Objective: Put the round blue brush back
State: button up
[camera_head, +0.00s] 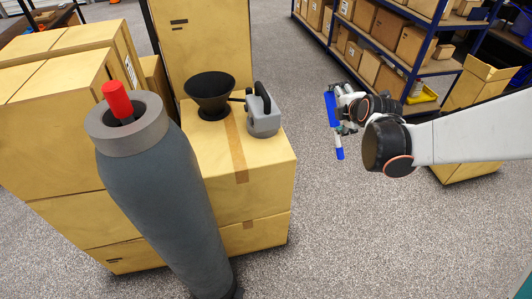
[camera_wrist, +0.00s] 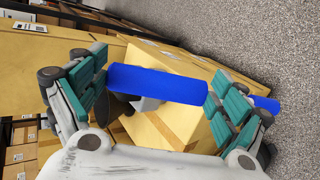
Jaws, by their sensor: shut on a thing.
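My gripper (camera_head: 345,115) is shut on the round blue brush (camera_head: 331,108) and holds it in the air, to the right of the stacked boxes. In the head view the brush is nearly upright, with a second blue part (camera_head: 339,153) showing below the fingers. In the wrist view the blue brush (camera_wrist: 158,84) lies across between the two finger sides of my gripper (camera_wrist: 158,95). Another blue part (camera_wrist: 266,103) shows beyond the right-hand fingers. The fingers hide the part between.
A black funnel-shaped bowl (camera_head: 210,90) and a grey handled container (camera_head: 264,118) stand on a cardboard box (camera_head: 262,160). A tall dark grey holder (camera_head: 165,185) with a red cylinder (camera_head: 117,100) in its top stands at the left. Shelves (camera_head: 405,45) stand behind. Floor between is clear.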

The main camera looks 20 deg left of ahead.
jog(key=w+a+r+n+g+y+p, duration=0.1)
jog(key=w+a+r+n+y, duration=0.15)
jog(key=a, duration=1.25)
jog(key=w+a+r+n+g+y, duration=0.1)
jog(key=a+r+n+g+y, duration=0.2)
jog(key=a, duration=1.2)
notch_tip(320, 180, down, 18)
jog(key=t+h+b, duration=0.1)
jog(key=b, duration=0.3)
jog(key=shift+f+b, duration=0.2)
jog(key=shift+b, duration=0.2)
jog(key=shift+f, duration=0.1)
jog(key=o, duration=0.9)
